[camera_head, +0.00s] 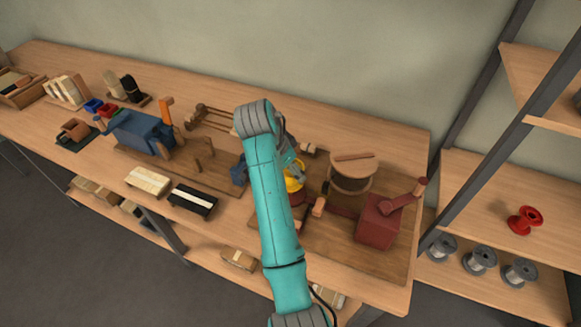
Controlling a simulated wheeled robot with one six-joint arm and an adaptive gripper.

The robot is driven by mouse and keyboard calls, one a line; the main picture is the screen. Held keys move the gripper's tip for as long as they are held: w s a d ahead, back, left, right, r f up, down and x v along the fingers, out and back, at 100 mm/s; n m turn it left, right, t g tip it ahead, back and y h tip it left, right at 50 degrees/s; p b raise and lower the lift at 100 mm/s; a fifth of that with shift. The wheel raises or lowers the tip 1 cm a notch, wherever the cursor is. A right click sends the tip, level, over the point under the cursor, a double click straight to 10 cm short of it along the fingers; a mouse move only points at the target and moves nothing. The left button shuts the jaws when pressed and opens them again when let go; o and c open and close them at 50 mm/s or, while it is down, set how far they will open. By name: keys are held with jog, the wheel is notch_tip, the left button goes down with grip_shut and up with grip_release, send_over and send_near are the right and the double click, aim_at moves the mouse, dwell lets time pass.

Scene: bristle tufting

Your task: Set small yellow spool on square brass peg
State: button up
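The yellow spool (294,183) is in the middle of the head view, just right of my teal arm, which hides its left part. A dark red-brown part (298,198) shows directly under it; I cannot tell if the spool touches it. My gripper (299,171) is at the spool, mostly hidden behind my arm, and its fingers are too small to tell whether they are closed on it. The square brass peg cannot be made out; it may be hidden by the spool or my arm.
A wooden drum (351,184) and a dark red block with a crank (378,222) stand close right of the spool. A blue machine (142,132) and two brush blocks (148,181) are left. A red spool (524,220) and silver spools (479,260) sit on right shelves.

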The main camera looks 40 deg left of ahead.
jog(key=shift+f, duration=0.2)
jog(key=shift+f, duration=1.35)
jog(key=shift+f, duration=1)
dwell(0.5)
jog(key=o, duration=1.2)
jog(key=shift+r, duration=0.15)
jog(key=shift+v, duration=3.65)
